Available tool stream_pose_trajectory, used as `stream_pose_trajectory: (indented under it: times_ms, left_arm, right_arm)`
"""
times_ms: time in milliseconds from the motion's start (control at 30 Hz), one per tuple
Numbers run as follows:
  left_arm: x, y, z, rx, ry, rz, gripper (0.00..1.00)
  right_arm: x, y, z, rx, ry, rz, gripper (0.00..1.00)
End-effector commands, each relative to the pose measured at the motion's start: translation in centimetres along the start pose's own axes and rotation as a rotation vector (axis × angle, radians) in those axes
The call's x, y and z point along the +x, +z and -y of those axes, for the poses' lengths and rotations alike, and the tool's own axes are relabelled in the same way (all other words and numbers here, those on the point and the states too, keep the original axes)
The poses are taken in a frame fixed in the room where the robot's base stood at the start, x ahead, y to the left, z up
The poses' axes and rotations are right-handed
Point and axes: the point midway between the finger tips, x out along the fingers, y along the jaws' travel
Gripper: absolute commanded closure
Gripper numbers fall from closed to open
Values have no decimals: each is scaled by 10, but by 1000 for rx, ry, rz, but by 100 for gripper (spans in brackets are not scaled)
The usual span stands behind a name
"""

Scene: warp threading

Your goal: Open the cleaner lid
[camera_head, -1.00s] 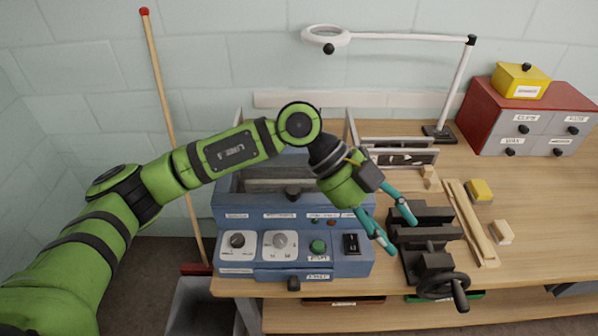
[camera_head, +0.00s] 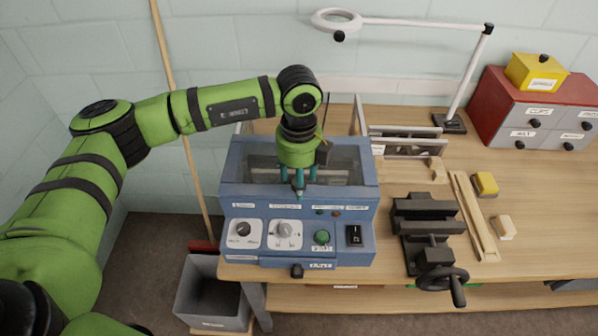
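The cleaner (camera_head: 232,192) is a blue box on the bench with labels, dials and buttons on its front panel. Its lid (camera_head: 345,165) lies over the top, with a see-through window showing a dark inside; it looks shut. My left gripper (camera_head: 298,184) points down over the lid's front middle, its teal fingers spread apart. The lid's dark knob is hidden behind the fingers, so I cannot tell whether they touch it. My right gripper is out of view.
A black vise (camera_head: 425,222) and wooden strips (camera_head: 472,215) lie right of the cleaner. A lamp (camera_head: 460,90) and a red drawer cabinet (camera_head: 490,105) stand behind. A grey bin (camera_head: 212,300) and a broom handle (camera_head: 175,90) are at left.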

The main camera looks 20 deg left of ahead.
Motion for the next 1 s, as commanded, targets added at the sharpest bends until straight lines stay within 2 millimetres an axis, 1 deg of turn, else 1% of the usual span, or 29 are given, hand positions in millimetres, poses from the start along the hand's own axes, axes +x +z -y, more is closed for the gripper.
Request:
stream_pose_trajectory:
  times_ms: [267,367,400,433,633,733,867,1000]
  left_arm:
    - [3,0,0,2,-1,0,45]
    - [3,0,0,2,-1,0,81]
    - [3,0,0,2,-1,0,97]
    - [3,0,0,2,-1,-1,100]
    - [4,0,1,2,-1,-2,100]
    - [5,5,4,1,-1,-2,100]
    - [8,21,16,-3,-5,2,100]
    - [8,43,30,-5,-7,3,100]
  right_arm:
    - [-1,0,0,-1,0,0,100]
    - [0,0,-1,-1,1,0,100]
    - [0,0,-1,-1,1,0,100]
    - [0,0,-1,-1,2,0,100]
    - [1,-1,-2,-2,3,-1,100]
    - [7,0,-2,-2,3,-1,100]
    - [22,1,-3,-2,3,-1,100]
    - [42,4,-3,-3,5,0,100]
